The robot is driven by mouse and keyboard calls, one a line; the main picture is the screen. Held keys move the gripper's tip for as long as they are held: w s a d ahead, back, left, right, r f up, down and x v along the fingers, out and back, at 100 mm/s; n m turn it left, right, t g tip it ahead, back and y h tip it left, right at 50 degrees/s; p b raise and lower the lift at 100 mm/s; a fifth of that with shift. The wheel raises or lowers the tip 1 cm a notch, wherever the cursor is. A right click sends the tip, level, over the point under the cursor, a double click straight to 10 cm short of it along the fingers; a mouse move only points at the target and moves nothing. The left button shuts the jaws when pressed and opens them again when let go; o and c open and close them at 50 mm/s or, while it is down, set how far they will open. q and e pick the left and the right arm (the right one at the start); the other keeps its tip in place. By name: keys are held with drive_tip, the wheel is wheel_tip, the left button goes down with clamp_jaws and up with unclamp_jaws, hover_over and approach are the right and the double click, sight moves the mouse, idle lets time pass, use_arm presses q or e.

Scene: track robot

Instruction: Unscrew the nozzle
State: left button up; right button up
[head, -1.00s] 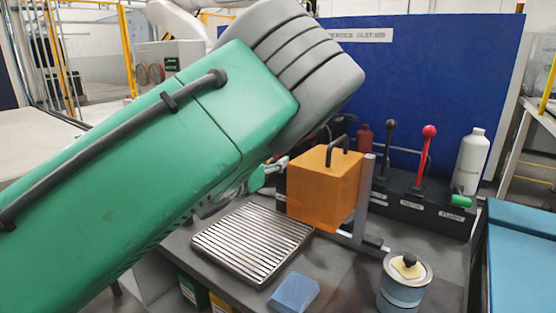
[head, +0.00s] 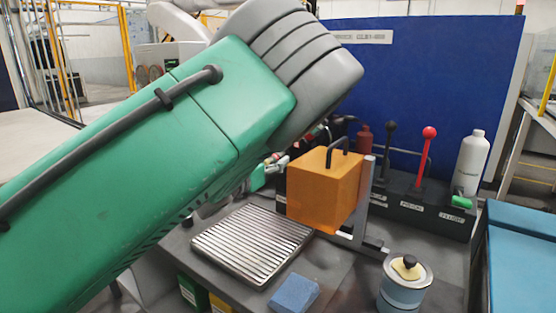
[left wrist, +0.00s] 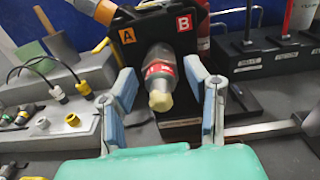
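In the left wrist view, a nozzle-like part (left wrist: 160,75) with a grey body, red label band and pale yellow tip (left wrist: 161,100) points toward the camera. It sits on a black stand (left wrist: 128,62) with orange A and red B labels. My left gripper (left wrist: 162,98) is open, one blue-grey finger on each side of the nozzle, with visible gaps to it. In the head view my green left arm hides most of the left gripper (head: 268,172) and the nozzle area. My right gripper is in neither view.
An orange box (head: 324,190) with a black handle stands close right of the left gripper. A ribbed metal tray (head: 252,243), blue block (head: 294,293) and can (head: 405,285) are in front. Levers (head: 426,160) and a white bottle (head: 472,165) stand right. Cables and connectors (left wrist: 62,110) lie left.

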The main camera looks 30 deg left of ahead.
use_arm(q)
drive_tip(key=shift+w+d+r, duration=0.1)
drive_tip(key=shift+d+r, duration=0.2)
drive_tip(key=shift+d, duration=0.15)
clamp_jaws()
drive_tip(key=n, duration=0.2)
drive_tip(key=n+p, duration=0.1)
drive_tip(key=n, duration=0.1)
drive_tip(key=n+p, duration=0.1)
drive_tip(key=n, duration=0.1)
drive_tip(key=shift+a+r, duration=0.15)
drive_tip(key=shift+a, duration=0.25)
drive_tip(key=n+p, duration=0.1)
drive_tip(key=n, duration=0.2)
drive_tip(key=shift+d+n, duration=0.1)
drive_tip(key=shift+n, duration=0.3)
drive_tip(key=shift+d+n, duration=0.1)
drive_tip(key=shift+n, duration=1)
